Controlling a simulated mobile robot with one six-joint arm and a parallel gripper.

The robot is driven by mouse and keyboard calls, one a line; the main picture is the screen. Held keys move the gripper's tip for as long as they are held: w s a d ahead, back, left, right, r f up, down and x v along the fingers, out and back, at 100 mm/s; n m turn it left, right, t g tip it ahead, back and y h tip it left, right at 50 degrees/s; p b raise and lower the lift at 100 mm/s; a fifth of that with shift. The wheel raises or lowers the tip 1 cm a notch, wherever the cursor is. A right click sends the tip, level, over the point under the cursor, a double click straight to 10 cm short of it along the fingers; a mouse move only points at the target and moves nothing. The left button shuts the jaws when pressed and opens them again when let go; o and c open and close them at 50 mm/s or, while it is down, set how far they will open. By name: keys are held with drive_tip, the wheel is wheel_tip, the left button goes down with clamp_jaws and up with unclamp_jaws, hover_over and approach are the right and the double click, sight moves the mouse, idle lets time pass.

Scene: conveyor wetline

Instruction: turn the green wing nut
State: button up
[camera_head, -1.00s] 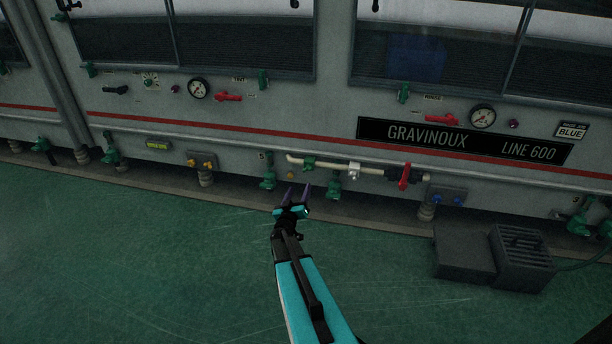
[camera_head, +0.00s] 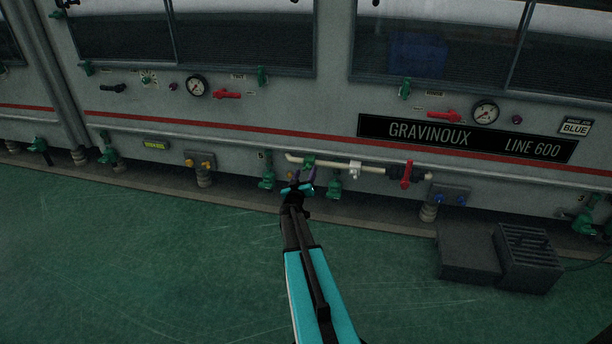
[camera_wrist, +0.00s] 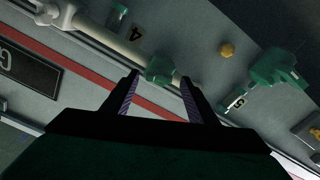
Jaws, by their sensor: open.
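The green wing nut (camera_head: 309,162) sits on the cream pipe (camera_head: 330,165) low on the machine front. In the wrist view the green wing nut (camera_wrist: 160,69) lies ahead of my gripper (camera_wrist: 158,76), roughly midway between the two fingertips. My gripper (camera_head: 304,174) is open, with purple-faced fingers spread and nothing held. In the head view its fingertips show just below the wing nut and partly overlap it. I cannot tell whether the fingers touch it.
Green valves stand on either side, left (camera_head: 267,172) and right (camera_head: 335,184). A red valve handle (camera_head: 406,174) is further right on the pipe. A yellow knob (camera_wrist: 227,50) sits near the pipe. A grey box (camera_head: 526,258) stands on the floor; the floor in front is clear.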

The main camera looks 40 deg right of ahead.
drive_tip(key=shift+w+d, duration=0.2)
drive_tip(key=shift+d, duration=0.15)
drive_tip(key=c, duration=1)
drive_tip(key=shift+d, duration=0.1)
drive_tip(key=shift+c, duration=0.3)
